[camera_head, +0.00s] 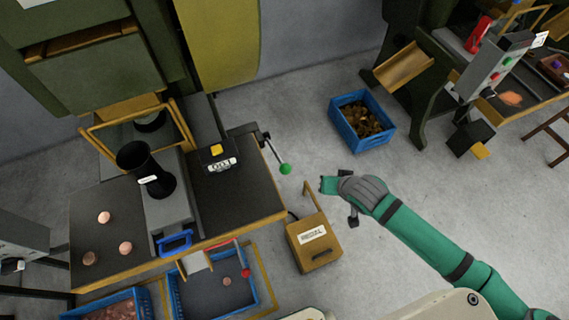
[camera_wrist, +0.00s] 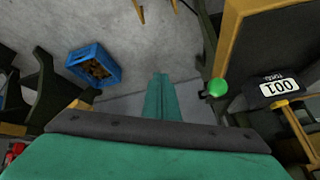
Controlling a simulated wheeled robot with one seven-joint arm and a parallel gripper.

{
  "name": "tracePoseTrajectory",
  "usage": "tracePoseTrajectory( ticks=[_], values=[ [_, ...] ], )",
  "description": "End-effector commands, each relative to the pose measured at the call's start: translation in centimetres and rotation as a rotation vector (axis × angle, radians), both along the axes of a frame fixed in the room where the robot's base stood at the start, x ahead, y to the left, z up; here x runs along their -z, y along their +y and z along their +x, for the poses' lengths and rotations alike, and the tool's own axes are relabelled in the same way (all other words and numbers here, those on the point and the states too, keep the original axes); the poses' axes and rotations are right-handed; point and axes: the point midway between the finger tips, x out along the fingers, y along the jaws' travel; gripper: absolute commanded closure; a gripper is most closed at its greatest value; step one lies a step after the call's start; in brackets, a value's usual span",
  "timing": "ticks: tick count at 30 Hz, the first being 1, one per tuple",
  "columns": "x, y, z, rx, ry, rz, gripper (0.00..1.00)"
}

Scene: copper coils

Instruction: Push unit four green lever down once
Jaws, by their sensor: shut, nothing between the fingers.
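A lever with a green ball knob (camera_head: 285,168) sticks out from the right side of the dark-topped bench. The knob also shows in the wrist view (camera_wrist: 217,87), right of my fingers. My gripper (camera_head: 328,185) is shut and empty, to the right of the knob and apart from it. In the wrist view my green fingers (camera_wrist: 160,80) are together over the floor. A number that looks like 001 is on the counter box (camera_head: 220,164) beside the lever; I cannot make out a unit number four.
A yellow pedal box (camera_head: 314,244) stands on the floor below the lever and my gripper. A blue crate (camera_head: 362,120) with copper-coloured pieces is behind. A black cup (camera_head: 146,168) and round copper pieces are on the bench (camera_head: 240,195). Floor between the bench and crate is clear.

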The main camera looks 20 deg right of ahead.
Motion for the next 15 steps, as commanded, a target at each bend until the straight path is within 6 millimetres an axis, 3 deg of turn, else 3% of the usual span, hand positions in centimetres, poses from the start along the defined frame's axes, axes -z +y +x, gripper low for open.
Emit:
tracePoseTrajectory(
  ticks=[1, 6, 10, 15],
  values=[
    [-1.3, 0.8, 2.4, 0.012, 0.009, 0.018, 1.0],
    [-5.4, 3.6, 8.3, 0.09, 0.061, 0.094, 1.0],
    [-8.4, 6.6, 11.4, 0.139, 0.104, 0.154, 1.0],
    [-11.1, 9.6, 13.6, 0.181, 0.151, 0.209, 1.0]
  ],
)
